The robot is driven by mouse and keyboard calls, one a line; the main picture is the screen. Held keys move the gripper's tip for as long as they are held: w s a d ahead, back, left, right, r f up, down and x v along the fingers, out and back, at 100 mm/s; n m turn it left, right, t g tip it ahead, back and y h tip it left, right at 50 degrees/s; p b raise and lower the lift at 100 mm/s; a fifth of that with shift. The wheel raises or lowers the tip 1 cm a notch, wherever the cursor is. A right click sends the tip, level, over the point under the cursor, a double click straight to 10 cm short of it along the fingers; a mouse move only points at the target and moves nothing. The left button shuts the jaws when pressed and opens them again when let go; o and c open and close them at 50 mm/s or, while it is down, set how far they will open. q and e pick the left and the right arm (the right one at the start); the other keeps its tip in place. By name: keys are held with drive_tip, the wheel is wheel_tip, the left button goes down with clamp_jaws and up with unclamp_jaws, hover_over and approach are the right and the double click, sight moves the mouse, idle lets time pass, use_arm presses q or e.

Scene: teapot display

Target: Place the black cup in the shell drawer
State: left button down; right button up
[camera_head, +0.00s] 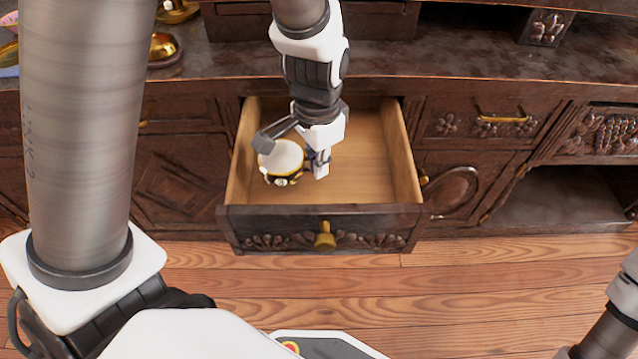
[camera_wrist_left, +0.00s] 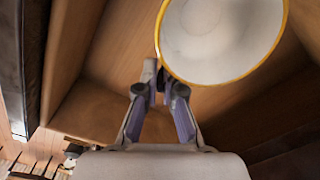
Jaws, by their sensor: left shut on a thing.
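The black cup (camera_head: 281,176) has a pale inside, a gold rim and gold and white decoration. It is upright inside the open drawer (camera_head: 364,211), in its left half. My left gripper (camera_head: 318,165) reaches into the drawer from above and is shut on the cup at its right side. In the left wrist view, the cup (camera_wrist_left: 222,40) shows its round pale opening, and the left fingers (camera_wrist_left: 160,82) meet close together at its rim. The exact grip point is hidden, and I cannot tell whether the cup touches the drawer floor.
The drawer front has carved shells and a brass knob (camera_head: 325,236). The dark cabinet (camera_head: 461,63) surrounds it, with a closed drawer (camera_head: 477,121) at right. Brass ware (camera_head: 163,47) stands on the upper left. The drawer's right half is empty. Part of my right arm shows at lower right.

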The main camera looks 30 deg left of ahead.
sight(318, 199)
use_arm(q)
wheel_tip(318, 199, down, 8)
drive_tip(key=b, duration=0.3)
drive_tip(key=shift+r, duration=0.4)
drive_tip(key=c, duration=1.7)
unclamp_jaws()
drive_tip(key=shift+f, duration=0.2)
drive_tip(key=o, duration=0.4)
wheel_tip(318, 199, up, 12)
drive_tip(key=p, duration=0.5)
drive_tip(key=shift+f+p, duration=0.15)
drive_tip(key=shift+p, duration=0.2)
drive_tip(key=shift+r, duration=0.4)
